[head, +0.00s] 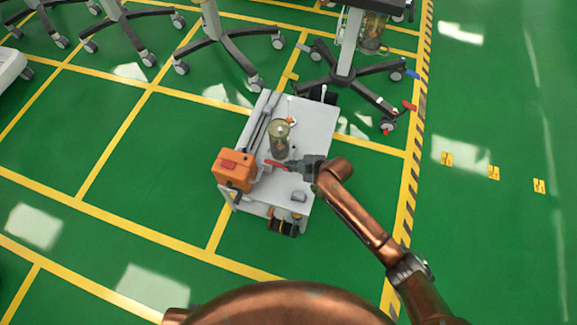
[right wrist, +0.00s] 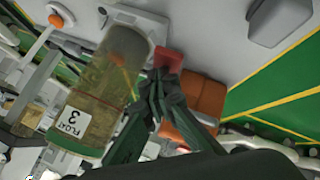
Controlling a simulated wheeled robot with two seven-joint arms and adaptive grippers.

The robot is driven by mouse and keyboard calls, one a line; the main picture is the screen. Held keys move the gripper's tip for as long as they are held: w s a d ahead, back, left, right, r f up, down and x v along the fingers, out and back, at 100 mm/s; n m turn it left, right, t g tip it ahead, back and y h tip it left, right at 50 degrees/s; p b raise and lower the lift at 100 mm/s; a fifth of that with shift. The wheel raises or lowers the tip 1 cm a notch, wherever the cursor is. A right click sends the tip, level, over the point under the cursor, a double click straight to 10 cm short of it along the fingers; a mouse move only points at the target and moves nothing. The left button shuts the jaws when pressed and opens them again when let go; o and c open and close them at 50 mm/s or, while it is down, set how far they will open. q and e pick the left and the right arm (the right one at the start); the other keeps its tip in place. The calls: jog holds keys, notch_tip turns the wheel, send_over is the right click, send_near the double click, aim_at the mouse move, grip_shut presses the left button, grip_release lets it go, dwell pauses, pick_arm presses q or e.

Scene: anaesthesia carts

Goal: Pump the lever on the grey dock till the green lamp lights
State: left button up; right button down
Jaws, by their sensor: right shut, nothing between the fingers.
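My right gripper (head: 288,166) is shut and empty over the cart top. In the right wrist view its fingertips (right wrist: 168,78) meet beside a red piece (right wrist: 168,57); I cannot tell if they touch it. In the head view this red piece (head: 274,163) looks like a short bar, perhaps the lever, beside a pale grey mount (head: 266,172) that may be the dock. I see no lit green lamp. My left gripper is out of view.
A white stick with an orange knob (right wrist: 56,20) stands behind the jar. Wheeled stand bases (head: 345,75) lie beyond.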

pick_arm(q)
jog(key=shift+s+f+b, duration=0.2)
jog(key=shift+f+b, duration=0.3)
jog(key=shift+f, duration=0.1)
pick_arm(e)
jog(key=shift+f, duration=1.35)
dwell(0.4)
jog(key=shift+r, duration=0.1)
dwell(0.5)
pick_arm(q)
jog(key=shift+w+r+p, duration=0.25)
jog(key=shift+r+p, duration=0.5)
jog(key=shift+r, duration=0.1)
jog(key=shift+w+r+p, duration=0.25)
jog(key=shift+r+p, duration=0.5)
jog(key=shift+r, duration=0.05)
pick_arm(e)
jog(key=shift+r, duration=2.05)
jog(key=shift+r+p, duration=1.75)
jog(key=shift+r, duration=0.9)
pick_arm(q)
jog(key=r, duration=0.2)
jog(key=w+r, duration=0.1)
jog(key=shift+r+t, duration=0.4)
pick_arm(e)
jog(key=shift+f, duration=0.15)
